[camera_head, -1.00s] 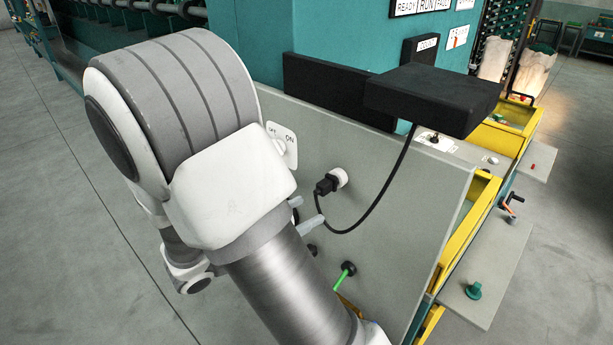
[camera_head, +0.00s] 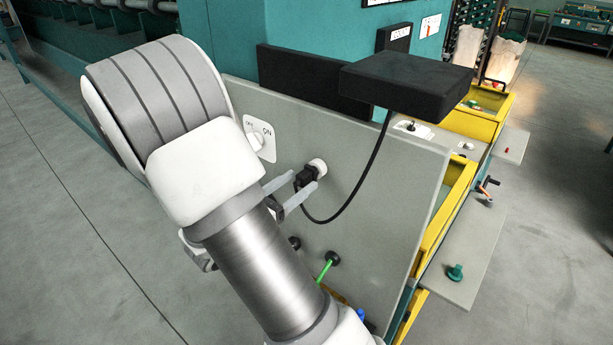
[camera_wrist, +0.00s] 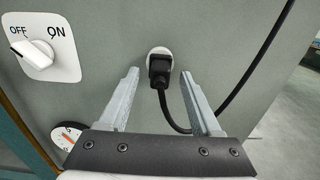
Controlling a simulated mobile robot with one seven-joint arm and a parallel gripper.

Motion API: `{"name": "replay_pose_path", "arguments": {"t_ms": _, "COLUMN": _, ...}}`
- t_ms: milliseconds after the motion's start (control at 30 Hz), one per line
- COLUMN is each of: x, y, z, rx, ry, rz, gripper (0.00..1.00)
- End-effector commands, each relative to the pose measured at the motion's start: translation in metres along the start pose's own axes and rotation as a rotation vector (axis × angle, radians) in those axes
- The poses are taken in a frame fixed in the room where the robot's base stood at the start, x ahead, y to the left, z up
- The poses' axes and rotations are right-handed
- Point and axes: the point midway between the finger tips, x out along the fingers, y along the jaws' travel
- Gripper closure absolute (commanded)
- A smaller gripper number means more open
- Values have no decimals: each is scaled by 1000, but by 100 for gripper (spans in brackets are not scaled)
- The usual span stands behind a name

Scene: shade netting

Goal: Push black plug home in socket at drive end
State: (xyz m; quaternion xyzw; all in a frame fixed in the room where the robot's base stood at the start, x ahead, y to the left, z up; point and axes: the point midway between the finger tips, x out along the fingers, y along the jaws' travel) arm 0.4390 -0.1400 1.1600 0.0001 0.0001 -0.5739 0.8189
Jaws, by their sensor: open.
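The black plug (camera_head: 303,177) sits at the round white socket (camera_head: 318,166) on the grey panel, its cable hanging in a loop to the black box above. In the wrist view the plug (camera_wrist: 160,70) covers the lower part of the socket (camera_wrist: 158,51); how deep it sits I cannot tell. My gripper (camera_head: 294,190) is open, its two fingers on either side of the plug. In the wrist view the fingers of my gripper (camera_wrist: 160,74) flank the plug with gaps on both sides, and nothing is held between them.
An OFF/ON rotary switch (camera_head: 259,140) is left of the socket. A black box (camera_head: 408,84) juts out above right, with the cable (camera_head: 362,180) hanging from it. A green-handled lever (camera_head: 325,268) is below. A dial (camera_wrist: 68,135) shows lower left in the wrist view.

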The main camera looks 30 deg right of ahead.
Motion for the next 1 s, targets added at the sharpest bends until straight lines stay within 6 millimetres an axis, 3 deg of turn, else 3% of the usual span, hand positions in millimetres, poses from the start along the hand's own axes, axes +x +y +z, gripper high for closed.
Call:
{"name": "replay_pose_path", "arguments": {"t_ms": 767, "x": 8, "y": 0, "z": 0, "rx": 0, "ry": 0, "rz": 0, "gripper": 35}}
{"name": "replay_pose_path", "arguments": {"t_ms": 1000, "x": 8, "y": 0, "z": 0, "rx": 0, "ry": 0, "rz": 0, "gripper": 78}}
